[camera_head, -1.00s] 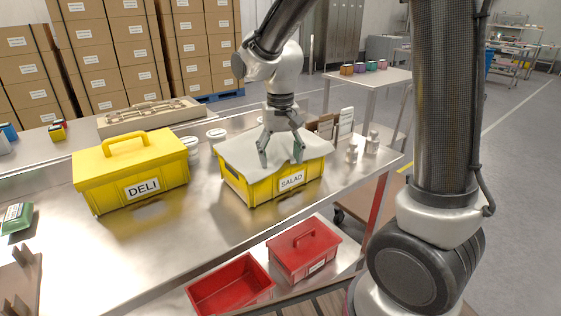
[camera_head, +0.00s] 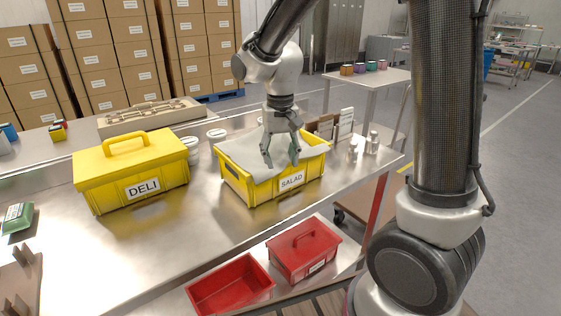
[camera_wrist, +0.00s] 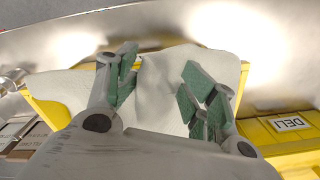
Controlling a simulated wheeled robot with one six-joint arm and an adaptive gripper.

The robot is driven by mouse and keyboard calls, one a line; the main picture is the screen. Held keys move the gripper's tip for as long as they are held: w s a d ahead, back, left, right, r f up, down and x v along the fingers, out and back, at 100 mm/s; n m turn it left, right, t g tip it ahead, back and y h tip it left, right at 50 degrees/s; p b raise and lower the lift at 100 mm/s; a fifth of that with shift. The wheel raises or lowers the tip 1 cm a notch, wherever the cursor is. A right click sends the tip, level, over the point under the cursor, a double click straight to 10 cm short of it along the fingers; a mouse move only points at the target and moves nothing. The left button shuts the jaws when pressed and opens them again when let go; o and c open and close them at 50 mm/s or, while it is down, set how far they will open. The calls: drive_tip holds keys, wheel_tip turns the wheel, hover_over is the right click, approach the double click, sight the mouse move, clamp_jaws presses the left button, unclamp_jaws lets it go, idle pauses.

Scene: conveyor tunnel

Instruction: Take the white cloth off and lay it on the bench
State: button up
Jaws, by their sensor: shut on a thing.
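The white cloth (camera_head: 252,160) lies over the yellow crate labelled SALAD (camera_head: 240,185) on the steel bench (camera_head: 180,235). The cloth covers much of the crate's opening and sags inward, so the crate's right rim shows bare. What is under the cloth is hidden. My gripper (camera_head: 281,160) is over the crate with its fingers down at the cloth. In the wrist view, the cloth (camera_wrist: 155,90) is bunched up between the green finger pads of my gripper (camera_wrist: 160,85), which is shut on it.
A yellow lidded box labelled DELI (camera_head: 130,175) stands left of the crate. White round tubs (camera_head: 190,146) sit behind it, and small shakers (camera_head: 372,143) stand at the right. Red boxes (camera_head: 303,250) are on a lower shelf. The bench front is clear.

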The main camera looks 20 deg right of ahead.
drive_tip(key=shift+s+d+f, duration=0.1)
drive_tip(key=shift+s+f, duration=0.1)
drive_tip(key=shift+c, duration=0.6)
drive_tip(key=shift+w, duration=0.1)
drive_tip(key=c, duration=0.7)
drive_tip(key=shift+r, duration=0.1)
drive_tip(key=shift+c, duration=0.2)
wheel_tip(320, 180, up, 12)
drive_tip(key=shift+w+r, duration=0.1)
clamp_jaws()
wheel_tip(320, 180, up, 18)
